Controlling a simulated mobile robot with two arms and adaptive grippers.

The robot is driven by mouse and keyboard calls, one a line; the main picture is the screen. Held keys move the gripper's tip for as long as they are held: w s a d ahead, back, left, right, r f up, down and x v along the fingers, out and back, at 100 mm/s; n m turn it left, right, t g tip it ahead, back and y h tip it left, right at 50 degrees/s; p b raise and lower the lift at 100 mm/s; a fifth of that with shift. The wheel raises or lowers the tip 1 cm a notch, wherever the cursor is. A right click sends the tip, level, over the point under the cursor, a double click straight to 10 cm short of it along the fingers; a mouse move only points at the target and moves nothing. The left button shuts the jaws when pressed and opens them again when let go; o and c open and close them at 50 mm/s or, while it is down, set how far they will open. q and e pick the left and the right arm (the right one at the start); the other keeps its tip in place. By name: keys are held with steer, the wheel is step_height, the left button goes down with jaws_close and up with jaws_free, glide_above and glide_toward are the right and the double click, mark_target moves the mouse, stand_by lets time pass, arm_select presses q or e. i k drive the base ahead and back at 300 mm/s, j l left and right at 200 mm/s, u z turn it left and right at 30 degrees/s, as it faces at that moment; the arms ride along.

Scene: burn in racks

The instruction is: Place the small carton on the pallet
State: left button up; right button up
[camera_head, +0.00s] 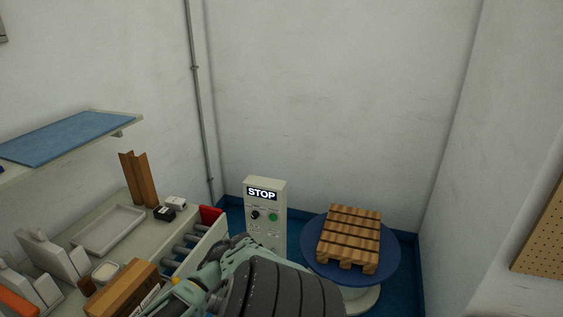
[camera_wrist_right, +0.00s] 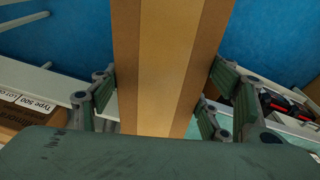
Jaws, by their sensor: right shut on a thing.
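The small carton (camera_wrist_right: 168,65) is brown cardboard with a lighter band down its middle. In the right wrist view it stands between the green finger pads of my right gripper (camera_wrist_right: 170,105), which is shut on it. In the head view my right gripper (camera_head: 180,296) is low at the left centre, near the table, with my arm covering part of it. The wooden pallet (camera_head: 350,238) lies bare on a round blue turntable (camera_head: 388,262), to the right of the gripper and apart from it. My left gripper is not in view.
A brown carton (camera_head: 122,288) shows at the lower left in the head view; I cannot tell whether it is the held one. A grey STOP control box (camera_head: 265,215) stands between table and turntable. A tray (camera_head: 108,230), a roller conveyor and a blue-topped shelf (camera_head: 70,137) are at left.

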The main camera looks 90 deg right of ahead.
mark_target(333, 238)
steer(key=k+z, duration=0.1)
steer(key=z, duration=1.15)
steer(key=i+l+z, duration=0.15)
steer(key=l, duration=0.2)
steer(key=l+z, duration=0.1)
steer(key=l, duration=0.3)
steer(key=i+l+z, duration=0.15)
steer(key=l, duration=0.15)
steer(key=i+l+z, duration=0.1)
steer(key=l, duration=0.25)
steer(key=i+l, duration=0.15)
steer(key=l, duration=0.2)
steer(key=i+l, duration=0.15)
steer(key=l, duration=0.2)
steer(key=i+l, duration=0.15)
steer(key=l, duration=0.2)
steer(key=i+l, duration=0.15)
steer(key=l, duration=0.2)
steer(key=i+l, duration=0.15)
steer(key=l, duration=0.2)
steer(key=i+l, duration=0.15)
steer(key=l, duration=0.2)
